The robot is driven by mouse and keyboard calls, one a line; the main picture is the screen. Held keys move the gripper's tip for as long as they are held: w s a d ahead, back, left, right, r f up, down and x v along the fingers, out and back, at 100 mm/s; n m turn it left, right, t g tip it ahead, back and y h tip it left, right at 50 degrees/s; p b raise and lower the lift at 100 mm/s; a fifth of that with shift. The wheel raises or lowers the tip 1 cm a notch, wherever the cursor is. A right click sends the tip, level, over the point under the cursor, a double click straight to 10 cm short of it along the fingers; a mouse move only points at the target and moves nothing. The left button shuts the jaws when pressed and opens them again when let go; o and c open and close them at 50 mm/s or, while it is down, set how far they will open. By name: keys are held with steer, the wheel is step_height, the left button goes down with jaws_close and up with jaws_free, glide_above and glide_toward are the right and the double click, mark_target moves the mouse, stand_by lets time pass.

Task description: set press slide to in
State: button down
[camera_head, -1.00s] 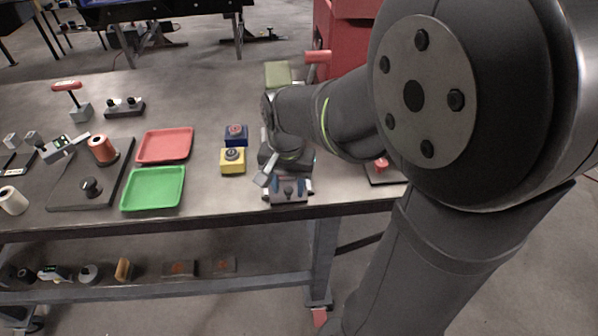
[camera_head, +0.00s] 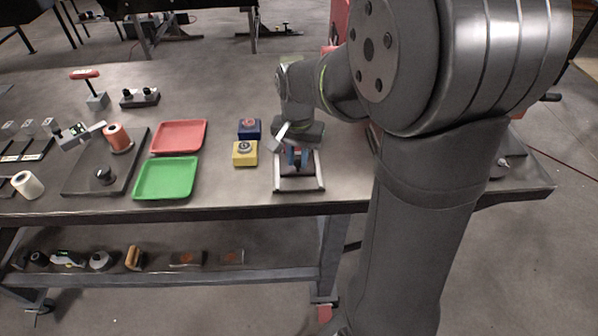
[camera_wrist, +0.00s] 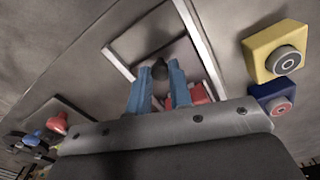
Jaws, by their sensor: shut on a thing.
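The press slide (camera_head: 299,189) is a low pale rectangular frame at the front of the bench, right of the yellow button box. Its near part is bare. In the wrist view its pale rails (camera_wrist: 199,45) surround the fingertips. My gripper (camera_head: 297,158) points down over the far part of the frame. In the wrist view my blue fingers (camera_wrist: 160,78) are shut on a small dark knob (camera_wrist: 160,67). A red part (camera_wrist: 194,94) shows beside the right finger. My gripper body hides the far end of the slide.
A yellow button box (camera_head: 245,154) and a blue button box (camera_head: 249,128) stand close to the left of the slide. Green (camera_head: 167,195) and red (camera_head: 205,136) trays lie further left. The bench's front edge runs just in front of the slide.

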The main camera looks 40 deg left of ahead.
steer(key=w+a, duration=0.4)
steer(key=shift+w+a+r, duration=0.1)
steer(key=shift+w+a, duration=0.15)
steer(key=shift+a, duration=0.05)
steer(key=c, duration=1.3)
jaws_free()
steer(key=shift+w, duration=0.1)
step_height(320, 180, up, 7)
steer(key=shift+r, duration=0.2)
